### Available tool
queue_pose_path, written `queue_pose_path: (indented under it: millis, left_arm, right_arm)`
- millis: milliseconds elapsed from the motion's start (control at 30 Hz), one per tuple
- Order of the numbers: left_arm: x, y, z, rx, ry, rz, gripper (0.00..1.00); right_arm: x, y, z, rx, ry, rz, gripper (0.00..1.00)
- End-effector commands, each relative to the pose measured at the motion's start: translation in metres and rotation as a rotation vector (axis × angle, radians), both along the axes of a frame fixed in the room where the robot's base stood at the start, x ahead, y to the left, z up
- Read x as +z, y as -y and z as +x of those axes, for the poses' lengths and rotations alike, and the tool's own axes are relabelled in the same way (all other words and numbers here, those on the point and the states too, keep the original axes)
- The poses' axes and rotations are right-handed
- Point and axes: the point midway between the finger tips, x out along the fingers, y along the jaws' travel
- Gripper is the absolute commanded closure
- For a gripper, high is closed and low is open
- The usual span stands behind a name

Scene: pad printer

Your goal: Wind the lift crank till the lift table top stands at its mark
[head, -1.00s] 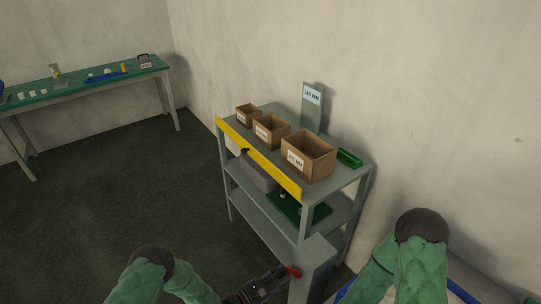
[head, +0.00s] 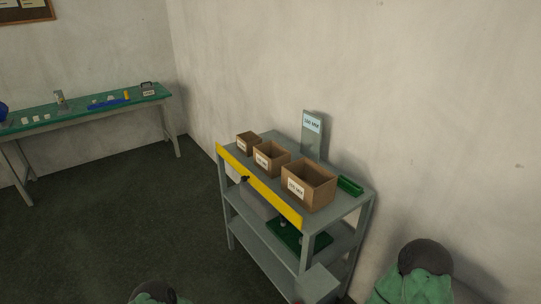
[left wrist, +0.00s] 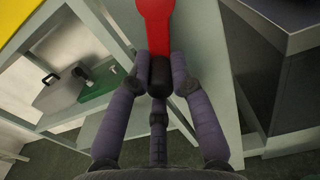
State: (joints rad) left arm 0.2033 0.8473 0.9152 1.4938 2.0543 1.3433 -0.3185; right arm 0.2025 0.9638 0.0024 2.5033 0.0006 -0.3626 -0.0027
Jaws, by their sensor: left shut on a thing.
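The red crank arm (left wrist: 156,22) comes down from the top of the left wrist view and ends in a black handle (left wrist: 159,80). My left gripper (left wrist: 160,66) is shut on this black handle, with its fingers on both sides of it. Behind the crank is a grey upright housing (left wrist: 205,100); a grey block (head: 318,283) at the bottom of the head view may be its top. The crank and my left gripper are outside the head view now. I cannot make out the lift table top or its mark. My right gripper is not in view.
A grey shelf rack (head: 340,189) with a yellow front strip (head: 258,186) holds three cardboard boxes, the nearest (head: 309,185) largest. A green-topped bench (head: 80,107) stands along the far wall. Open floor (head: 110,220) lies left of the rack.

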Motion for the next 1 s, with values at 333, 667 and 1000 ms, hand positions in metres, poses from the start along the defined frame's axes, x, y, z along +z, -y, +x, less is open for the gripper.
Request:
queue_pose_path:
  millis: [333, 667, 1000]
  left_arm:
    - [-0.004, 0.004, -0.006, -0.007, -0.007, 0.001, 1.0]
    - [-0.002, 0.018, -0.025, -0.01, -0.007, -0.002, 1.0]
    - [-0.004, 0.023, -0.032, -0.008, -0.005, 0.0, 1.0]
  right_arm:
    - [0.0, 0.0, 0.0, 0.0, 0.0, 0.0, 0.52]
    - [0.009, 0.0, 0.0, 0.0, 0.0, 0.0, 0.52]
    - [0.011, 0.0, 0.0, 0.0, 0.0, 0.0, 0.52]
